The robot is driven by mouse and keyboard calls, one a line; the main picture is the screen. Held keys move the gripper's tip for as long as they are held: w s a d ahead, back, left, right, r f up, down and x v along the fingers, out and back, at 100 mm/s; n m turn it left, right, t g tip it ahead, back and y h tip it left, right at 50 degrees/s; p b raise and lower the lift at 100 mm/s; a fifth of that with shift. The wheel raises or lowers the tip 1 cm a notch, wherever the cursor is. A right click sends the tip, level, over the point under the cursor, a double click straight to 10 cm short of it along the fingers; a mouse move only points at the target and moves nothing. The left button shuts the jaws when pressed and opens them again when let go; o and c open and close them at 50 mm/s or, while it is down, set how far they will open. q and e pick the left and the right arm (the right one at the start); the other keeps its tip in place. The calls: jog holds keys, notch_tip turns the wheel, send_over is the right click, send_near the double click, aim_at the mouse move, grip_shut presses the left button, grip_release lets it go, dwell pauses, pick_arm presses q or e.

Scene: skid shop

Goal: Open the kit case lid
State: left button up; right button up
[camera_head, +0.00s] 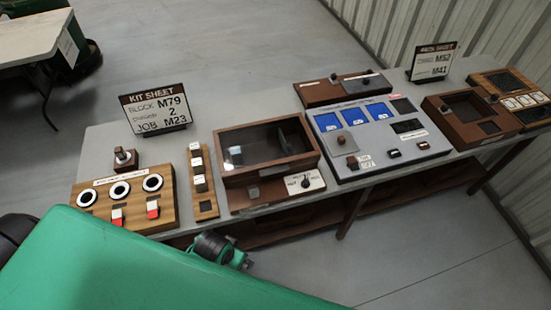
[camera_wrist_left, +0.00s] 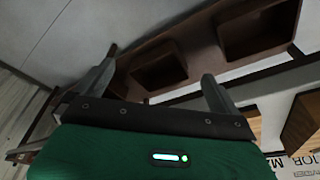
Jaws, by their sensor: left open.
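The kit case appears to be the brown box (camera_head: 228,167) with a dark, see-through lid (camera_head: 262,146) in the middle of the bench. The lid looks shut, and a few dark shapes show through it. A small block sits at its front edge, beside a white plate with a black knob (camera_head: 305,182). My left gripper (camera_wrist_left: 160,64) is open in the wrist view, with nothing between its fingers. A brown shelf with bin-like recesses lies beyond them. My large green arm covers the lower left of the head view. My right gripper is not in view.
The bench (camera_head: 100,147) also holds a wooden panel with round dials (camera_head: 118,190), a narrow switch strip (camera_head: 200,183), a grey panel with blue screens (camera_head: 372,135) and brown boxes at right (camera_head: 470,120). A kit sheet sign (camera_head: 155,108) stands behind. Floor in front is open.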

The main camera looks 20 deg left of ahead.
pick_arm(q)
notch_tip(320, 180, up, 11)
jog(key=w+d+p, duration=0.1)
jog(key=w+p, duration=0.1)
jog(key=w, duration=0.1)
notch_tip(320, 180, up, 14)
jog(key=n+g+p, duration=0.2)
jog(key=n+g, duration=0.1)
jog(key=n, duration=0.6)
send_over(275, 171)
notch_tip(275, 171, down, 12)
jog(key=p, duration=0.3)
jog(key=shift+f+p, duration=0.15)
jog(key=shift+p, duration=0.25)
jog(key=shift+f, duration=0.9)
